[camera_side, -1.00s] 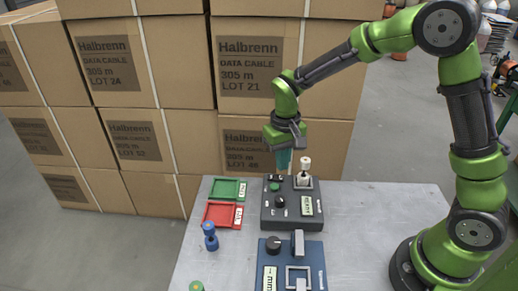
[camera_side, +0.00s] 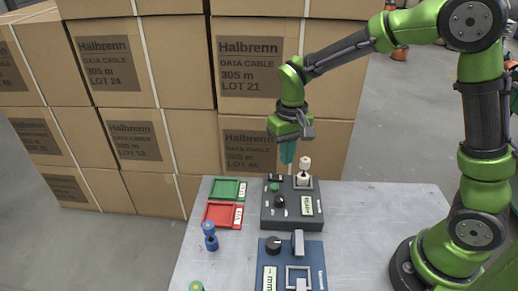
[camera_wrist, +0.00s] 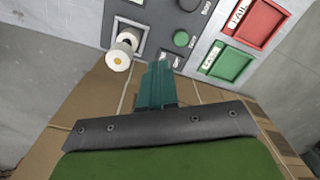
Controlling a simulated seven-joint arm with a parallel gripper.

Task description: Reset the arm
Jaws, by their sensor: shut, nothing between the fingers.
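My gripper (camera_side: 288,158) has teal fingers pointing down above the rear edge of the black tester box. In the wrist view its fingers (camera_wrist: 158,68) are together with nothing between them. The black tester box (camera_side: 270,217) has a green button, a dark knob, a small label display and a square frame. A whitish spool (camera_side: 304,171) stands upright at that frame; it also shows in the wrist view (camera_wrist: 121,52). My gripper is beside the spool, apart from it.
A green tray (camera_side: 228,188) and a red tray (camera_side: 220,214) lie left of the box. A blue spool (camera_side: 210,236) and a green-topped spool (camera_side: 196,286) stand nearer. A blue device (camera_side: 262,254) sits in front. Stacked cartons (camera_side: 140,140) rise behind. The table's right part is clear.

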